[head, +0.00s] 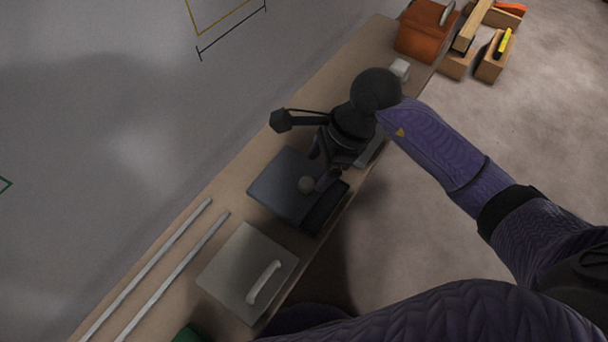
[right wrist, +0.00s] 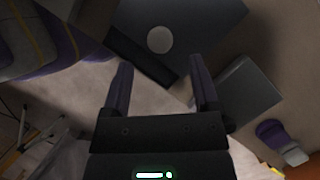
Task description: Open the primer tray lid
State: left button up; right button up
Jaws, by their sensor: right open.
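A dark blue-grey flat box or lid (head: 275,187) with a round grey knob (head: 306,185) and a darker front strip (head: 326,207) lies on the bench; it looks shut. Beside it, nearer the bottom of the head view, is a light grey lidded box (head: 232,265) with a white bar handle (head: 264,283). I cannot tell by label which is the primer tray. My right gripper (head: 322,168) is over the dark box, close to the knob. In the right wrist view its fingers (right wrist: 162,90) are spread and empty, with the knob (right wrist: 160,39) ahead between them, not gripped. My left gripper is not in view.
The narrow bench (head: 150,250) runs along a grey wall. Two pale rods (head: 170,275) lie on its left part. A grey block (right wrist: 245,92) is beside the right finger in the wrist view. An orange bin (head: 422,35) and wooden boxes (head: 490,62) are at the far end.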

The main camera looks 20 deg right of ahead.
aim_at(307, 182)
jog(key=b+x, duration=0.1)
jog(key=x, duration=0.3)
jog(key=shift+f+b, duration=0.15)
jog(key=shift+b, duration=0.25)
jog(key=shift+a+f, duration=0.15)
jog(key=shift+f, duration=0.15)
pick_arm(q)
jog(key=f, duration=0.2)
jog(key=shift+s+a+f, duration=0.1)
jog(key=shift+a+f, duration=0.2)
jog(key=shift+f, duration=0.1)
pick_arm(e)
jog(key=shift+r, duration=0.1)
grip_shut()
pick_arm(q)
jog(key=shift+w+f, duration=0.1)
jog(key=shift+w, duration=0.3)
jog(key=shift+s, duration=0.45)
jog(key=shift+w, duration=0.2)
